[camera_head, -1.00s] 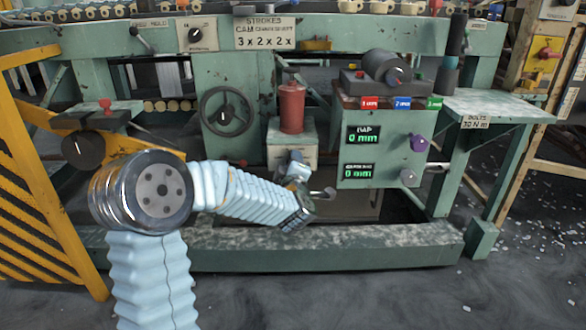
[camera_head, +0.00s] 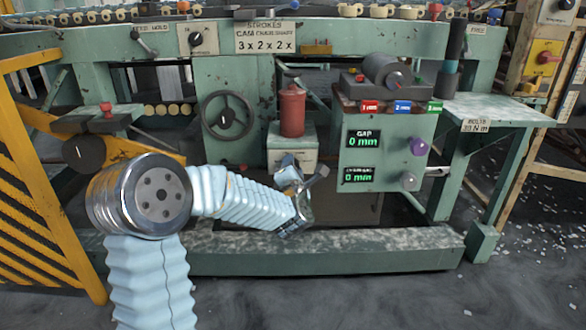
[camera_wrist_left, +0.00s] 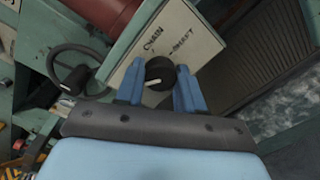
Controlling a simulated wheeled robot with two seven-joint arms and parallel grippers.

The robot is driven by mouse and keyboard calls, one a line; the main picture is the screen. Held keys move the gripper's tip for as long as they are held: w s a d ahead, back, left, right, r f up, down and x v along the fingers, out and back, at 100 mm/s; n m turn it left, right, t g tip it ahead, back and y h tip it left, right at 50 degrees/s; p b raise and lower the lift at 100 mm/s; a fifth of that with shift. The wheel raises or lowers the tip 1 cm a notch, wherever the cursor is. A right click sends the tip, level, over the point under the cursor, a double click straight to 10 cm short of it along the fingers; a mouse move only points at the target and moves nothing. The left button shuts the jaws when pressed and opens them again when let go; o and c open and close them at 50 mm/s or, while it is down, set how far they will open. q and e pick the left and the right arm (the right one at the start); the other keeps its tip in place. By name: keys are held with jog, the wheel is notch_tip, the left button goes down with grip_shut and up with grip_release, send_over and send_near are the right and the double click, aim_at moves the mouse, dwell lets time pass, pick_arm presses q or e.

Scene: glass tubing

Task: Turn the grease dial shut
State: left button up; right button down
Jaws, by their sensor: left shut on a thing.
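The grease dial (camera_wrist_left: 158,71) is a round black knob with a white pointer mark, on the pale labelled face (camera_wrist_left: 172,40) of a box under a red cylinder. My left gripper (camera_wrist_left: 160,68) is shut on the dial, with one blue finger on each side of it in the left wrist view. The white mark points toward the lower left there. In the head view my left gripper (camera_head: 289,166) is at the front of the box (camera_head: 293,140) below the red cylinder (camera_head: 292,108), and the dial is hidden behind it. My right gripper is not in view.
A spoked handwheel (camera_head: 226,114) is left of the box. A green cabinet (camera_head: 390,145) with GAP readouts and a purple knob (camera_head: 418,146) stands close on the right. A low green beam (camera_head: 330,245) runs beneath my arm. A yellow striped guard (camera_head: 40,200) is at left.

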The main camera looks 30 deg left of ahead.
pick_arm(q)
jog(key=n, duration=0.6)
jog(key=shift+f, duration=0.25)
jog(key=shift+n, duration=0.3)
jog(key=o, duration=1)
jog(key=shift+r, duration=0.15)
jog(key=shift+o, duration=0.2)
jog(key=v, duration=1.4)
jog(key=shift+f, duration=0.2)
